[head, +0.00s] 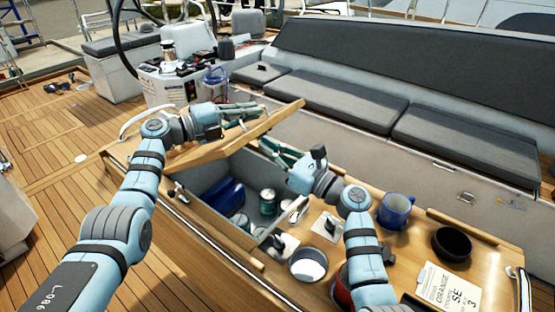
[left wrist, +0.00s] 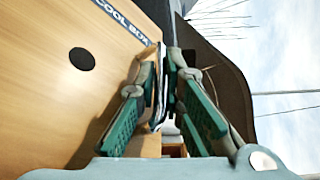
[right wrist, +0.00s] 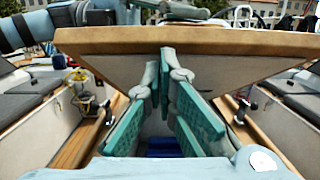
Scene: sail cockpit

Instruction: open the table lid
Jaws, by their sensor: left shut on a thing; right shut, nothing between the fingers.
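The wooden table lid (head: 232,146) is tilted up over an open compartment (head: 203,172) in the cockpit table. In the left wrist view the lid (left wrist: 50,120) shows "COOL BOX" lettering and a dark round hole. My left gripper (head: 245,115) is shut on the lid at its edge; in the left wrist view its green fingers (left wrist: 160,75) lie on both sides of that edge. My right gripper (head: 278,150) is shut and empty, just below the lid. In the right wrist view its fingers (right wrist: 170,75) are in front of the lid's pale underside (right wrist: 220,68).
The compartment holds a dark blue item (head: 224,194) and cans, one green (head: 268,201). A cushioned bench (head: 340,100) runs behind.

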